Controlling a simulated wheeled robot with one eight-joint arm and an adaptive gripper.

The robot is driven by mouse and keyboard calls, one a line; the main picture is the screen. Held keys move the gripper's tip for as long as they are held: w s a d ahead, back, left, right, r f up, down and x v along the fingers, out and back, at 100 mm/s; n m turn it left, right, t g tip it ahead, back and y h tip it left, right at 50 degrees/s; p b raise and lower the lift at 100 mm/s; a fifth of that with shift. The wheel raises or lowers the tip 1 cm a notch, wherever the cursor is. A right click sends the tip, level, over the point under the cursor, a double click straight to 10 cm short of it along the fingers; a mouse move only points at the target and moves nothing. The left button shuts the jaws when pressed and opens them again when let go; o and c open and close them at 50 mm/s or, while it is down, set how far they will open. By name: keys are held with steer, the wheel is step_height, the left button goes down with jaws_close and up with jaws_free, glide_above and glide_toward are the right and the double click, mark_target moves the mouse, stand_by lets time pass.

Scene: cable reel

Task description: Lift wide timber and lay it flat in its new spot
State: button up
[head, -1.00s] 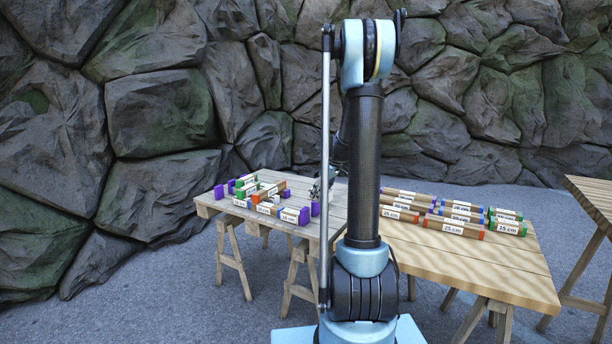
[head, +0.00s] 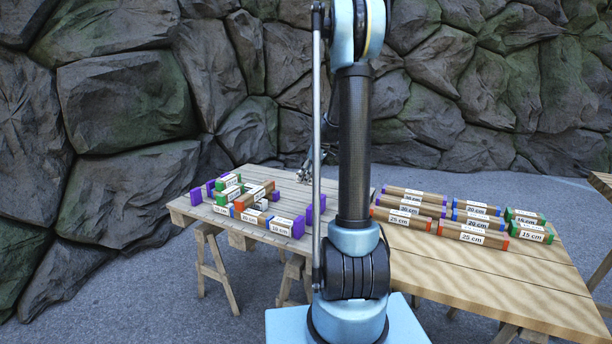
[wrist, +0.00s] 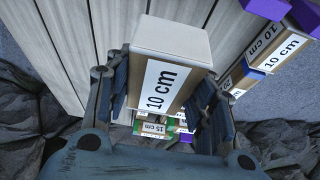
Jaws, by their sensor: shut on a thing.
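In the wrist view my gripper (wrist: 165,92) is shut on a short timber (wrist: 172,72) with a pale end face and a "10 cm" label. The fingers press on its two sides, and its pale end points away from the gripper. In the head view my gripper (head: 306,172) shows small over the far part of the grey plank table (head: 270,172), partly hidden by my arm. I cannot make out the held timber there. A stack of labelled timbers with purple, green, blue and orange ends (head: 250,208) lies left of my gripper.
Purple blocks (head: 196,196) stand around the stack. In the wrist view, purple-ended timbers (wrist: 277,48) lie at the right and a green-ended "15 cm" timber (wrist: 152,128) lies below. Sorted timbers (head: 470,235) lie on the yellow wooden table (head: 480,278). A rock wall (head: 120,100) stands behind.

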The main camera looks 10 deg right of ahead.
mark_target(305, 208)
steer(key=shift+w+a+f, duration=0.1)
steer(key=shift+a+f, duration=0.05)
steer(key=shift+f, duration=5.75)
steer(key=shift+f, duration=0.2)
steer(key=o, duration=1.2)
